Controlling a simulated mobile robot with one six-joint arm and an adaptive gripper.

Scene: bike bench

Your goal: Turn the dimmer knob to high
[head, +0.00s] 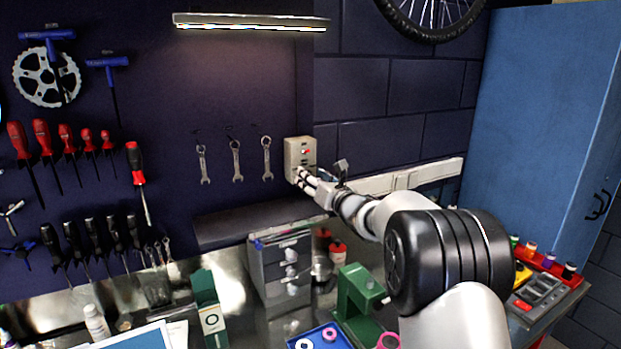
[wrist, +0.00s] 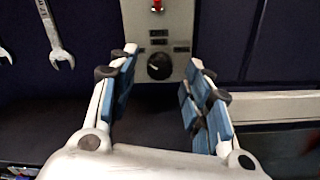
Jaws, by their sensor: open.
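The dimmer knob (wrist: 159,66) is a round black knob on the lower part of a light grey panel (wrist: 180,20) on the wall. The panel also shows in the head view (head: 299,150), where my gripper (head: 306,183) reaches its lower part and hides the knob. In the wrist view my gripper (wrist: 164,65) is open and empty. Its blue-padded fingers stand left and right of the knob, with a gap on both sides. A pale mark on the knob is too small to read clearly. A red switch (wrist: 157,5) sits above it.
A dark shelf (head: 250,222) runs below the panel. Wrenches (head: 237,160) hang to the left of it. A lit lamp bar (head: 250,22) is above. A grey drawer unit (head: 268,268) and a green tool (head: 355,300) stand on the bench below my arm.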

